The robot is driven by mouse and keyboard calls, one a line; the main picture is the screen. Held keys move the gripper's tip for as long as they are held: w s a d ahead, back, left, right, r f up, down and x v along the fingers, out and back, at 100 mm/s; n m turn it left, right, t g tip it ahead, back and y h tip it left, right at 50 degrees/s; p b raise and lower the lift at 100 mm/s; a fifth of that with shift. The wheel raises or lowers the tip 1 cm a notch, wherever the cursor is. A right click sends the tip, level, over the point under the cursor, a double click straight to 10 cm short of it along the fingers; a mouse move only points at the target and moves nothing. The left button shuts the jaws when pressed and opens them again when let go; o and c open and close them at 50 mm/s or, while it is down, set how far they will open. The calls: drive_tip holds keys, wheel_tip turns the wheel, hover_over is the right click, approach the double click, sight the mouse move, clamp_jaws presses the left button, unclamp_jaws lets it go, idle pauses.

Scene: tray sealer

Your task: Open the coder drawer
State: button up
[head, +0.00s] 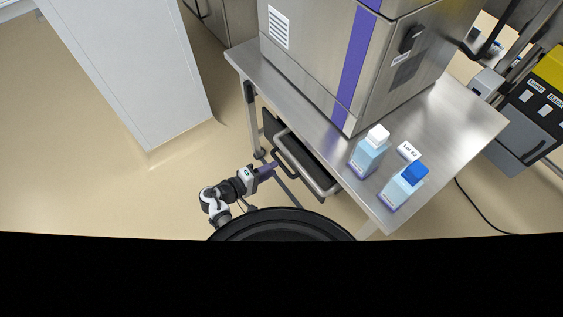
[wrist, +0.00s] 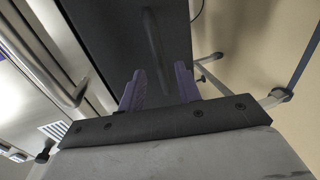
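In the head view, a dark drawer front (head: 278,131) shows below the steel table top, with a black bar handle (head: 284,164) on it. I take this to be the coder drawer; no label on it is readable. My gripper (head: 275,166) has purple fingers and is close to the black handle. In the wrist view my gripper (wrist: 160,85) is open, its two fingers apart. The dark front (wrist: 110,30) fills the view ahead, and the dark handle (wrist: 154,40) lines up with the gap between the fingers. No finger visibly clamps it.
A silver bar (head: 318,183) runs beside the dark front. On the steel table (head: 452,115) stand a white-capped bottle (head: 368,157), a blue-capped bottle (head: 401,188) and a large steel machine (head: 318,55). A white cabinet (head: 130,70) stands left, with open floor between.

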drive_tip(key=shift+x, duration=2.65)
clamp_jaws()
